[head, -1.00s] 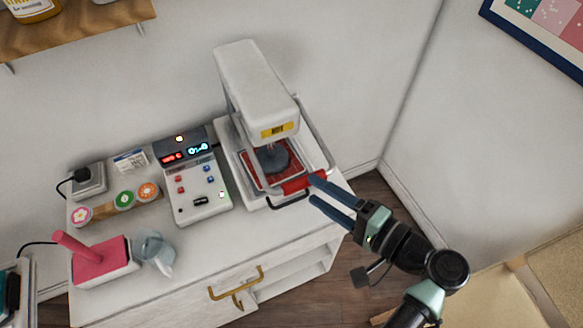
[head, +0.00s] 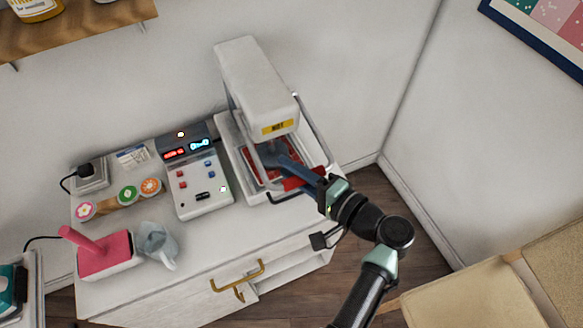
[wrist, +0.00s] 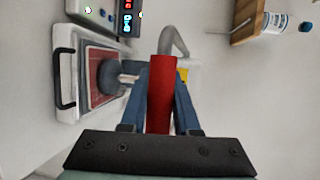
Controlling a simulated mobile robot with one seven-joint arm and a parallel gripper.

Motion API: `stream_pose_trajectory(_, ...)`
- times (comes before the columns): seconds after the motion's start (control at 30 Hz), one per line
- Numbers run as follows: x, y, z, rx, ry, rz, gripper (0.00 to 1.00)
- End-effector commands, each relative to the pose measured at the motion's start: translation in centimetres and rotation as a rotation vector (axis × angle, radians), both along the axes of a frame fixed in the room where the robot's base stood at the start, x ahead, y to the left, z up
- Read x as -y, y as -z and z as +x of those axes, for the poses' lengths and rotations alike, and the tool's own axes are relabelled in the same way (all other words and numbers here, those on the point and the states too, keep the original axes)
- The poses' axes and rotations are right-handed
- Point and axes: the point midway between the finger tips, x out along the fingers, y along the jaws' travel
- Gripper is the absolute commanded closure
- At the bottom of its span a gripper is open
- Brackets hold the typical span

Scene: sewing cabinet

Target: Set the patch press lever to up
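The white patch press (head: 258,85) stands at the right end of the cabinet. Its lever has grey side bars and a red handle (head: 316,172), low at the front of the press. My gripper (head: 266,150) reaches across the handle, with its fingertips beyond it over the press bed. In the wrist view, the red handle (wrist: 162,95) runs between my blue fingers (wrist: 160,85), one on each side. It hides their inner faces, so I cannot tell whether they press on it. The round press head (wrist: 110,77) is over the red pad (wrist: 95,68).
A control box (head: 200,185) with lit displays stands left of the press. A pink block with a stick (head: 105,255) and a grey-blue jug (head: 157,243) are at the front left. A shelf (head: 80,28) hangs at upper left. The wall is close behind.

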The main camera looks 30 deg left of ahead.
Motion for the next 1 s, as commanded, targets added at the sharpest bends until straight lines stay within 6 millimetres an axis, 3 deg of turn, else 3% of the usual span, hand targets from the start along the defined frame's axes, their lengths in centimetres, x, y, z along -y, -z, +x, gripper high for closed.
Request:
stream_pose_trajectory(0.03, 0.02, -0.01, 0.01, 0.000, 0.000, 0.000, 0.82)
stream_pose_trajectory(0.13, 0.03, -0.01, 0.00, 0.000, 0.000, 0.000, 1.00)
stream_pose_trajectory(1.0, 0.06, -0.01, 0.00, 0.000, 0.001, 0.000, 1.00)
